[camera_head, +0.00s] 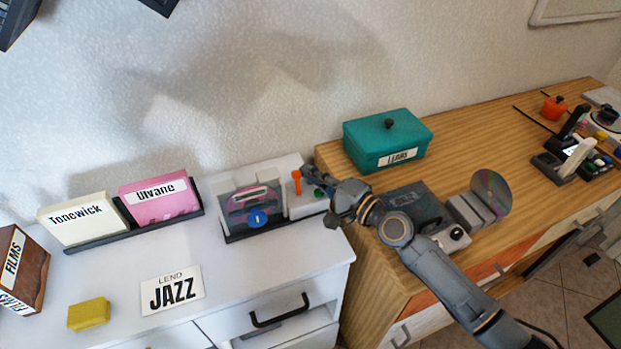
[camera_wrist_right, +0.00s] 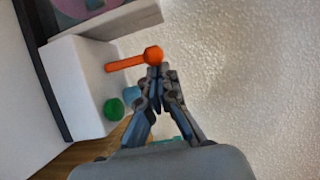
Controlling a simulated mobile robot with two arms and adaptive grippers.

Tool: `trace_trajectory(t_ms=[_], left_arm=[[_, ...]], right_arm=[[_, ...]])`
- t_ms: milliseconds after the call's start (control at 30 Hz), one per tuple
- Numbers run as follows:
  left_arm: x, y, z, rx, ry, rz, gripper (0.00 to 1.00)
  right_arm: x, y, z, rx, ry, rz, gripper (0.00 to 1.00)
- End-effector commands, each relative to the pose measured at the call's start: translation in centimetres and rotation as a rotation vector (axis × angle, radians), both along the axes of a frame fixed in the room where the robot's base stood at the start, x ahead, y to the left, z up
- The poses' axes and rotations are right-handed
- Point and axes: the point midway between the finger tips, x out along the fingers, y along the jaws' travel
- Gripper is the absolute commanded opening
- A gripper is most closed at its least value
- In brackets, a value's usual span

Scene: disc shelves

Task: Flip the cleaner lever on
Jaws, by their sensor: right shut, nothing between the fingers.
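The cleaner (camera_head: 301,204) is a white box at the right end of the white cabinet, beside a clear panel with a pink disc (camera_head: 243,203). Its orange lever (camera_head: 297,183) points up in the head view and ends in a ball. In the right wrist view the lever (camera_wrist_right: 127,63) sticks out from the white box (camera_wrist_right: 75,85). My right gripper (camera_wrist_right: 158,72) is shut and empty, its tips right by the lever's ball; I cannot tell whether they touch. In the head view it (camera_head: 308,174) is just right of the lever. My left gripper is not in view.
A teal box (camera_head: 388,141), a grey device (camera_head: 411,207) and an upright disc (camera_head: 491,192) stand on the wooden cabinet to the right. A JAZZ card (camera_head: 172,290) lies on the white top.

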Motion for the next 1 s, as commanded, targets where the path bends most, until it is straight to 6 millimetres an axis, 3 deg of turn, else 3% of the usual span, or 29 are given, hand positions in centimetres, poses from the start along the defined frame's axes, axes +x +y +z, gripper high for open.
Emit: trace_trajectory(t_ms=[233, 1000], left_arm=[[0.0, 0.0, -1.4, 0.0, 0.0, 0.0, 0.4], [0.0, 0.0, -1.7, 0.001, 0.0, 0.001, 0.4]], right_arm=[[-0.7, -0.1, -0.2, 0.001, 0.002, 0.002, 0.0], [-2.2, -0.6, -0.4, 0.002, 0.003, 0.002, 0.0]])
